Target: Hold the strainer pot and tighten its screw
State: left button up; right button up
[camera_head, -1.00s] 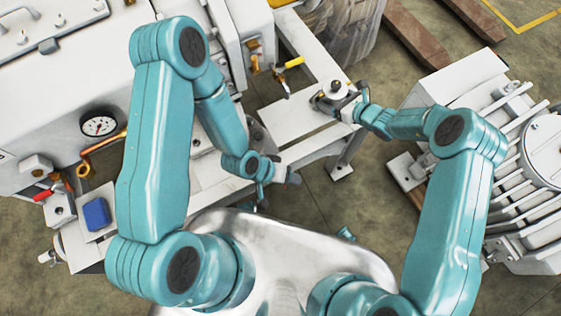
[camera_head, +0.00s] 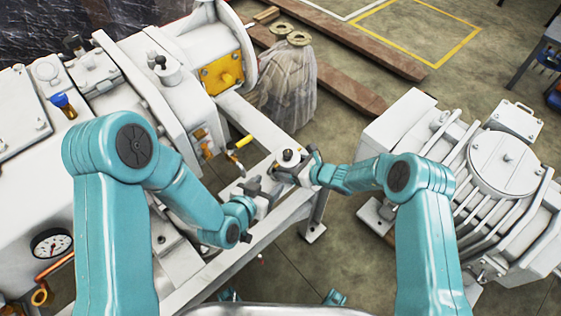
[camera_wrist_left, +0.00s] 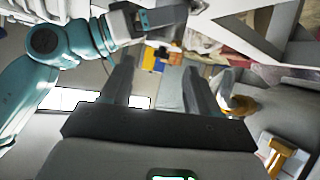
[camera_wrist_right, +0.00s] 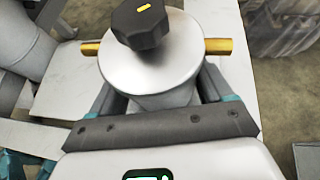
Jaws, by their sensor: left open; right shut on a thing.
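The strainer pot (camera_head: 289,166) is a pale metal cylinder at the end of the white frame. In the right wrist view, its round lid (camera_wrist_right: 150,75) carries the screw, a black lobed knob (camera_wrist_right: 140,22) with a yellow mark. My right gripper (camera_head: 318,172) is shut on the pot's body, with one finger on each side below the lid. My left gripper (camera_head: 262,188) is beside the pot, to its left and apart from the knob. In the left wrist view, its two fingers (camera_wrist_left: 160,88) are spread with nothing clearly held between them.
A brass bar (camera_wrist_right: 217,46) sticks out on both sides of the pot's top. A yellow-handled valve (camera_head: 242,142) stands left of the pot, close to my left arm. A large white ribbed machine (camera_head: 500,180) stands at the right. Open floor (camera_head: 350,215) lies between it and the frame.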

aim_at(288, 152)
pick_arm(q)
jog(key=shift+t, duration=0.6)
jog(key=r+x, duration=0.1)
jog(key=x, duration=0.3)
jog(key=w+x, duration=0.1)
jog(key=x, duration=0.3)
jog(key=r+x, duration=0.1)
jog(key=x, duration=0.3)
jog(key=shift+w+r, duration=0.3)
jog(key=shift+w, duration=0.05)
jog(key=c, duration=1)
jog(key=shift+m, duration=0.3)
jog(key=shift+c, duration=0.2)
